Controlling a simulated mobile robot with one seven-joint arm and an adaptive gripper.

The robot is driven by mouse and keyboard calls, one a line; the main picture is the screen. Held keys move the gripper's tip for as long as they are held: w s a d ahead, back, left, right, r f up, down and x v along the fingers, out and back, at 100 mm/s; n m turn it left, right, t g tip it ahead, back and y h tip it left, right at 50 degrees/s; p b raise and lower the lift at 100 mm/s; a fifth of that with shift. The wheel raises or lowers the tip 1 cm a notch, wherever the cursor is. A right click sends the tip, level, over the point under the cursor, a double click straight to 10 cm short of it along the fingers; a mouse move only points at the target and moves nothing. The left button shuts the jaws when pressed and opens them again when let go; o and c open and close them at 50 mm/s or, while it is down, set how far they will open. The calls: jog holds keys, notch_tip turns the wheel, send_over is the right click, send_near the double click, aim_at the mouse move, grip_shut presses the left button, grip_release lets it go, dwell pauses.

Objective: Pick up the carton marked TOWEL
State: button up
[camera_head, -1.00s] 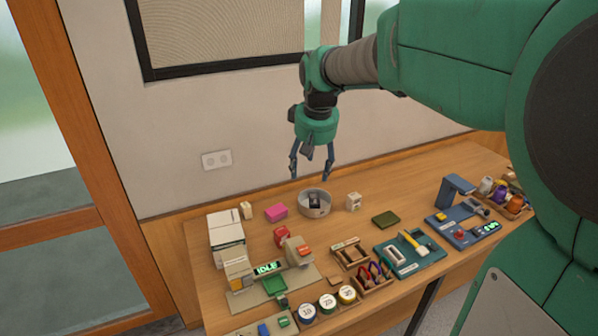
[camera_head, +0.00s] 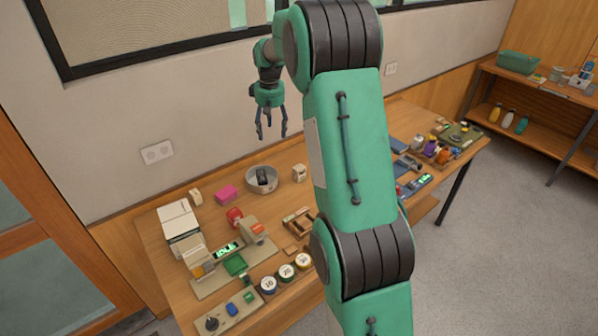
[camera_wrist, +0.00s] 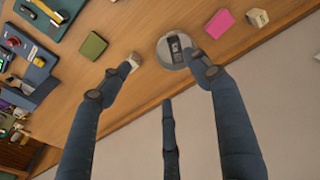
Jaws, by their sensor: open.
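Two small pale cartons stand on the wooden table. One carton (camera_head: 299,173) is right of the round grey bowl, and the other carton (camera_head: 195,197) is at the back left. In the wrist view the first carton (camera_wrist: 134,59) shows beside a fingertip, and the second carton (camera_wrist: 257,18) is at the upper right. Their markings are too small to read, so I cannot tell which says TOWEL. My gripper (camera_head: 271,136) is open and empty, held above the back of the table, over the bowl area and apart from both cartons.
The grey bowl (camera_head: 261,180) holds a dark item. A pink block (camera_head: 226,194) lies left of it. A lit device (camera_head: 227,249) and several round tins stand in front. My arm hides the table's middle. The wall is close behind.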

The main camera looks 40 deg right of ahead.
jog(key=w+d+f+p, duration=0.3)
jog(key=w+d+f, duration=0.1)
jog(key=d+f, duration=0.45)
jog(key=g+p, duration=0.1)
jog(key=p, duration=0.2)
send_over(299, 167)
notch_tip(299, 167, down, 9)
jog(key=shift+y, duration=0.3)
jog(key=shift+f, duration=0.15)
jog(key=shift+f, duration=4.15)
jog(key=shift+f, duration=0.1)
jog(key=shift+s+f, duration=0.15)
jog(key=shift+f, duration=2.35)
